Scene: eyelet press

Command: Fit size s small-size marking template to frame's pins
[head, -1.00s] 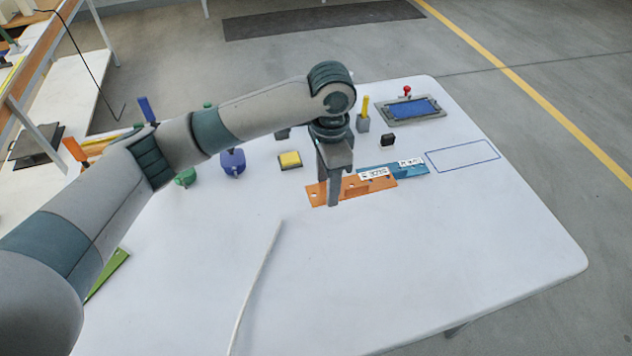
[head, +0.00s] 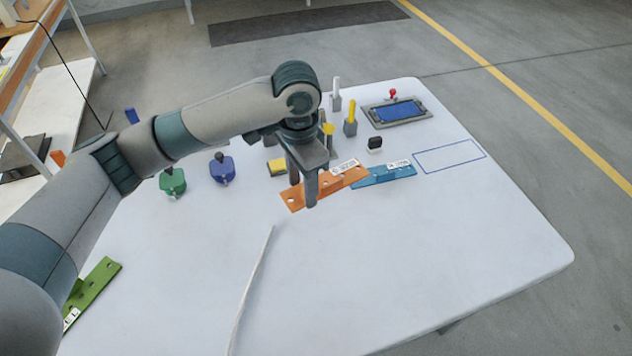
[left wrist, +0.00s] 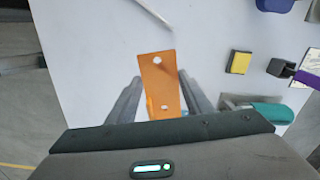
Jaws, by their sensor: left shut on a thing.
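An orange perforated template (head: 292,199) with a white label is between the fingers of my left gripper (head: 303,190), which is shut on it. In the left wrist view the orange template (left wrist: 158,72) runs lengthwise between both fingers, a hole at its far end. A blue template (head: 385,178) with a white label lies on the table just right of it. A green template (head: 95,284) lies at the left front. The label sizes are too small to read surely. A grey frame (head: 425,117) with a blue inside stands at the back right; I cannot make out pins.
A blue-outlined rectangle (head: 449,156) is marked right of the blue template. Behind my gripper stand a yellow marker in a holder (head: 351,120) and a black-topped block (head: 375,145). Green (head: 172,183) and blue (head: 222,170) knobbed pieces are left. The table's front right is clear.

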